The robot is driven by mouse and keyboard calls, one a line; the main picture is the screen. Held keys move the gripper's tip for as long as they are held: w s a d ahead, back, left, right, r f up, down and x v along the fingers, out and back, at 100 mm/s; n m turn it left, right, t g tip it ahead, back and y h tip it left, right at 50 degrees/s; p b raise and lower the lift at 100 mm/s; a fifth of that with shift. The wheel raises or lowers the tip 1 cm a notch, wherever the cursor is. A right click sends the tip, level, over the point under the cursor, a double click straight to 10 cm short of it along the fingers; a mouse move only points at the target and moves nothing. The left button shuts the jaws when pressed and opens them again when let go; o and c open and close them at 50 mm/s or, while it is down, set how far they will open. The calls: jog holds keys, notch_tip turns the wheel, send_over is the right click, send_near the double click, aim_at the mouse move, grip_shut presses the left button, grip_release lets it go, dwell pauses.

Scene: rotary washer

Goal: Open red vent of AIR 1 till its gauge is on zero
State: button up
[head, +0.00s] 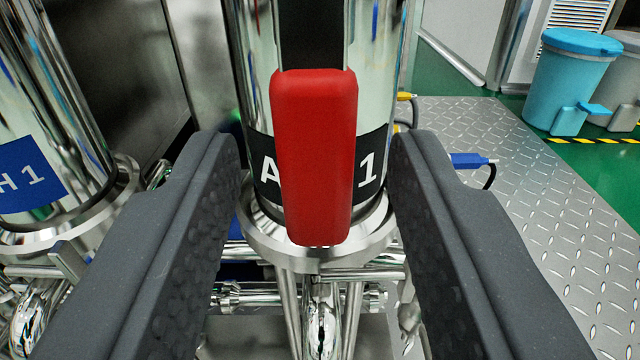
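The red vent handle (314,160) hangs upright in front of a shiny steel cylinder, the AIR 1 vessel (375,75). It covers the middle of the black label (371,170), leaving "A" and "1" visible. My gripper (315,150) is open, with one dark grey finger on each side of the red handle. Gaps show between both fingers and the handle, so neither finger appears to touch it. How deep the handle sits between the fingers is hard to tell. The gauge is not in view.
Another steel cylinder with a blue label (30,175) ending in "H 1" stands at the left. Steel pipes (325,310) run below the vessel. A blue-handled part (470,160) sticks out at right over diamond-plate flooring (560,240). A blue bin (565,85) stands at back right.

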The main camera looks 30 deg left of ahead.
jog(key=p+v, duration=0.1)
jog(key=v, duration=0.9)
jog(key=shift+d, duration=0.2)
